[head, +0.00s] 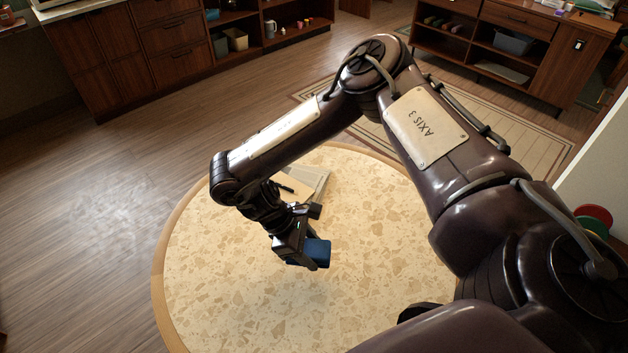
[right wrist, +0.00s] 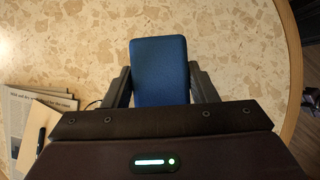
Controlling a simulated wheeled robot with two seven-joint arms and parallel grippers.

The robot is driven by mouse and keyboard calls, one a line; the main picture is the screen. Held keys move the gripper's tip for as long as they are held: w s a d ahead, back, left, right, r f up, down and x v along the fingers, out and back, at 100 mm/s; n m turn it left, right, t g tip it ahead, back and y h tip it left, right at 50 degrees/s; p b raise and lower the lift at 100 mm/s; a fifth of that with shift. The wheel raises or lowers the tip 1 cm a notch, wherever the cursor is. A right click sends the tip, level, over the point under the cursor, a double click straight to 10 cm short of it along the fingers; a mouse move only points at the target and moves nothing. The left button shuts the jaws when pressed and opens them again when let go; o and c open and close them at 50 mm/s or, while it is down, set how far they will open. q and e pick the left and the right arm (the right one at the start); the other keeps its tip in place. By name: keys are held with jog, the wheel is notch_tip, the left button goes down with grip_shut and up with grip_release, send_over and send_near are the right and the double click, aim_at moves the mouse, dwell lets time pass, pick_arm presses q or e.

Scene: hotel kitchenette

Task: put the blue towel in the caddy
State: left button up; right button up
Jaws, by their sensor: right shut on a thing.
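The blue towel (head: 317,251) is a small, folded, block-shaped piece over the round table. My right gripper (head: 309,258) is shut on it, with a finger on each side. In the right wrist view the towel (right wrist: 160,68) stands out between the two fingers of the gripper (right wrist: 160,85). The towel seems to be above the tabletop, but I cannot tell how high. I cannot make out the caddy in either view. My left gripper is not in view.
The round speckled table (head: 230,300) is mostly clear. Papers (head: 312,183) with a pen (head: 287,189) lie near its far edge, close to my right wrist; a newspaper (right wrist: 30,115) shows in the wrist view. Wooden cabinets (head: 165,50) and shelves stand beyond the floor.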

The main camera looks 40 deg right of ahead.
jog(key=w+d+r+n+t+h+p, duration=0.1)
jog(key=w+d+r+n+t, duration=0.15)
jog(key=d+n, duration=0.35)
jog(key=w+d+r+n+t, duration=0.25)
jog(key=d+n+t, duration=0.2)
jog(key=n, duration=0.35)
send_near(334, 241)
jog(key=x, duration=0.6)
jog(key=o, duration=0.9)
jog(key=shift+o, duration=0.2)
